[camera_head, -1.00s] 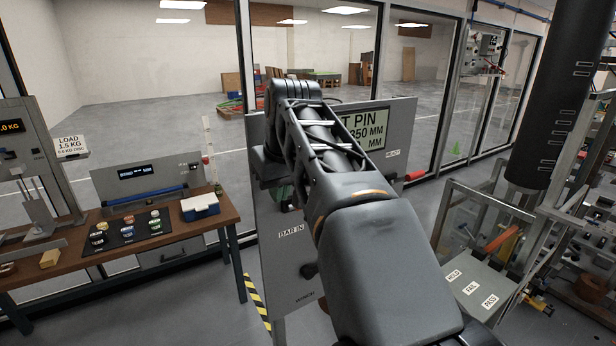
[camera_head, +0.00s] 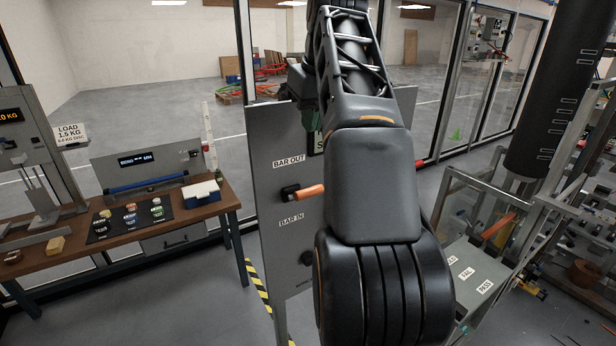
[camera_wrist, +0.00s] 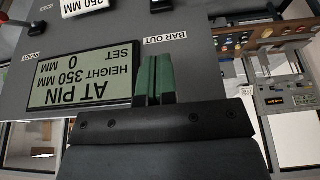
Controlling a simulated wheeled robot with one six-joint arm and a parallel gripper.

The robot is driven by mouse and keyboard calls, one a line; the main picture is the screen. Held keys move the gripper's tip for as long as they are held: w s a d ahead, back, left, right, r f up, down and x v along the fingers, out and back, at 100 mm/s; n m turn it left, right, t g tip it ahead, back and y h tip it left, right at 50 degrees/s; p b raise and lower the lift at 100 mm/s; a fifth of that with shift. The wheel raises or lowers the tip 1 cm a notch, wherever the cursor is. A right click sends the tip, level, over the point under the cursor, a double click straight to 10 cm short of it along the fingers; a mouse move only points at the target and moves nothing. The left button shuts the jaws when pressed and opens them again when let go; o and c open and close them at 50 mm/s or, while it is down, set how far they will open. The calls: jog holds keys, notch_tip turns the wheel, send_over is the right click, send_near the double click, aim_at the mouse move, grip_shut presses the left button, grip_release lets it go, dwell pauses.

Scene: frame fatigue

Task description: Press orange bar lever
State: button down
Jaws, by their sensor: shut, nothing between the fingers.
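The orange bar lever (camera_head: 310,193) sticks out from a dark mount on the grey panel (camera_head: 275,255) in the head view. It lies between the BAR OUT label (camera_head: 289,161) above and the BAR IN label (camera_head: 291,221) below. My gripper (camera_wrist: 154,78) shows in the wrist view with its green fingers together and nothing between them. They are in front of the panel beside the BAR OUT label (camera_wrist: 165,39), which appears upside down. The orange lever is not clearly visible in the wrist view. My arm hides most of the gripper in the head view.
A display (camera_wrist: 82,78) on the panel reads AT PIN, height 350 mm, set 0 mm. A wooden bench (camera_head: 150,235) with jars and a cool box stands left. A metal frame with a HOLD, FAIL, PASS shelf (camera_head: 470,285) stands right.

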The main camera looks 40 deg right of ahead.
jog(key=b, duration=0.1)
send_over(302, 194)
jog(key=w+d, duration=0.2)
jog(key=f, duration=0.9)
jog(key=shift+w+d+f, duration=0.15)
jog(key=shift+w+f, duration=0.05)
jog(key=shift+f, duration=0.05)
jog(key=shift+s+f, duration=0.5)
jog(key=shift+f, duration=0.35)
jog(key=shift+s+f, duration=0.35)
jog(key=shift+f, duration=0.4)
jog(key=shift+f+b, duration=0.1)
jog(key=shift+b, duration=0.3)
